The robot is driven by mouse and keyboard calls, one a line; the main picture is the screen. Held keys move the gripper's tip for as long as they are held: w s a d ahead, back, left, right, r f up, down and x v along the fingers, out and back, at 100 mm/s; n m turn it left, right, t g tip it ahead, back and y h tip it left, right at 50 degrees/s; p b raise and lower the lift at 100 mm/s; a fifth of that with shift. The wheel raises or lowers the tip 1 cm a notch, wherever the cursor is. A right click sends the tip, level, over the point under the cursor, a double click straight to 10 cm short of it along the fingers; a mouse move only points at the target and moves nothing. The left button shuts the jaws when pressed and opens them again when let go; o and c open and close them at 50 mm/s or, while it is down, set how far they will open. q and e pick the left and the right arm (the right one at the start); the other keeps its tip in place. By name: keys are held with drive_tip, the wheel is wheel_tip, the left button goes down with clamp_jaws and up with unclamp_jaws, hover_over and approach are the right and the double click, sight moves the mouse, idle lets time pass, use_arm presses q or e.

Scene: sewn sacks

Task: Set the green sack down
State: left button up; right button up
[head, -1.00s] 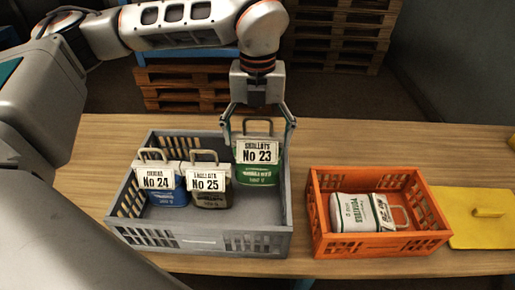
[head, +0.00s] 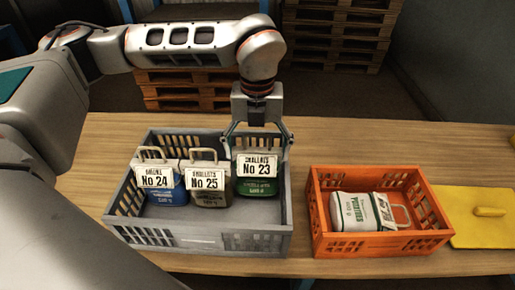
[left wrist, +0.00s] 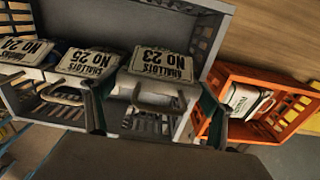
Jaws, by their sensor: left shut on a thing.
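The green sack (head: 258,186), labelled Shallots No 23, is upright inside the right part of the grey crate (head: 200,240). My right gripper is not in view.
In the grey crate, a blue sack (head: 168,196) No 24 and a brown sack (head: 209,200) No 25 stand left of the green one. An orange crate (head: 380,246) to the right holds a lying white-and-green sack (head: 353,212). A yellow board (head: 475,232) lies at the far right.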

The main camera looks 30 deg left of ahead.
use_arm(q)
drive_tip(key=o, duration=2.1)
wheel_tip(320, 180, up, 13)
drive_tip(key=shift+r+p, duration=0.1)
drive_tip(key=shift+p, duration=0.3)
